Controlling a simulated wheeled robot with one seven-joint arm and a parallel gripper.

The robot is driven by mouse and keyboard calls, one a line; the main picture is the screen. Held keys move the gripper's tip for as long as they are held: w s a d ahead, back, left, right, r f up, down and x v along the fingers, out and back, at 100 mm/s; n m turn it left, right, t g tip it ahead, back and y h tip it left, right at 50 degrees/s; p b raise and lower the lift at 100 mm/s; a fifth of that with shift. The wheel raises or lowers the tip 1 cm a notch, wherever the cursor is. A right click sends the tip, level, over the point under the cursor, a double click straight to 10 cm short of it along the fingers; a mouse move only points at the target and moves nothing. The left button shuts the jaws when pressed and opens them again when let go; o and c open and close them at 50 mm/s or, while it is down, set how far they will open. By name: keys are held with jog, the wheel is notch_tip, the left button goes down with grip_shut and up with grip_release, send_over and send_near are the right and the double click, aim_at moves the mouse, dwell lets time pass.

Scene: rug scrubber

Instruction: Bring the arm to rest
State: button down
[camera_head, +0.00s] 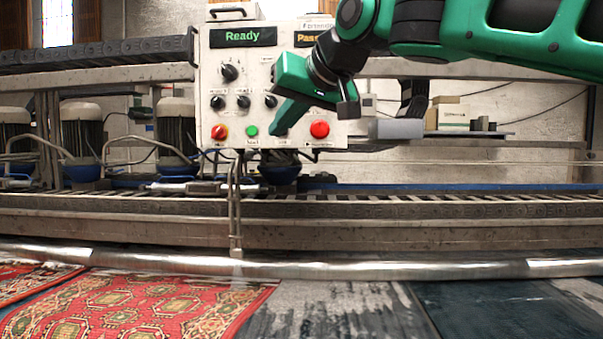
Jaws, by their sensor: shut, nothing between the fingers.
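My green arm (470,30) reaches in from the upper right. My gripper (278,126) hangs down in front of the white control panel (212,75), its tips shut and empty. In the picture the tips lie between the green button (252,131) and the red mushroom button (320,129). I cannot tell whether they touch the panel. The gripper and wrist hide part of the panel's right half. A green-lettered display (242,37) reads "Ready". An orange-lettered display (308,39) is partly covered by my arm.
A long scrubber frame (450,232) with a metal roller (400,268) crosses the view. Several motors (82,130) stand at left. A red patterned rug (130,305) lies in front. A grey shelf with boxes (447,115) is at right, behind the arm.

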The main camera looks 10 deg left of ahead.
jog(key=w+d+f+m+g+h, duration=0.1)
jog(key=d+f+m+h, duration=0.15)
jog(key=d+f, duration=0.85)
jog(key=w+d+f+m+g+h, duration=0.15)
jog(key=d+f+h, duration=0.4)
jog(key=d, duration=1.05)
jog(key=s+d+f+m+g, duration=0.1)
jog(key=s+d+f+m, duration=0.1)
jog(key=s+d+f, duration=0.45)
jog(key=s+d+f+m+g, duration=0.1)
jog(key=s+d+f+m, duration=0.15)
jog(key=d+f, duration=0.6)
jog(key=s+d+f+m+g, duration=0.1)
jog(key=s+d+f, duration=0.2)
jog(key=s+f, duration=0.2)
jog(key=s+d+f+m+g, duration=0.1)
jog(key=s+f, duration=0.4)
jog(key=s, duration=0.5)
jog(key=s+d+f+m+g, duration=0.1)
jog(key=s+d+f+g, duration=0.2)
jog(key=s+d+f, duration=0.2)
jog(key=s+d, duration=0.1)
jog(key=s, duration=0.2)
jog(key=shift+s, duration=0.3)
jog(key=shift+s+m, duration=0.1)
jog(key=shift+m, duration=0.15)
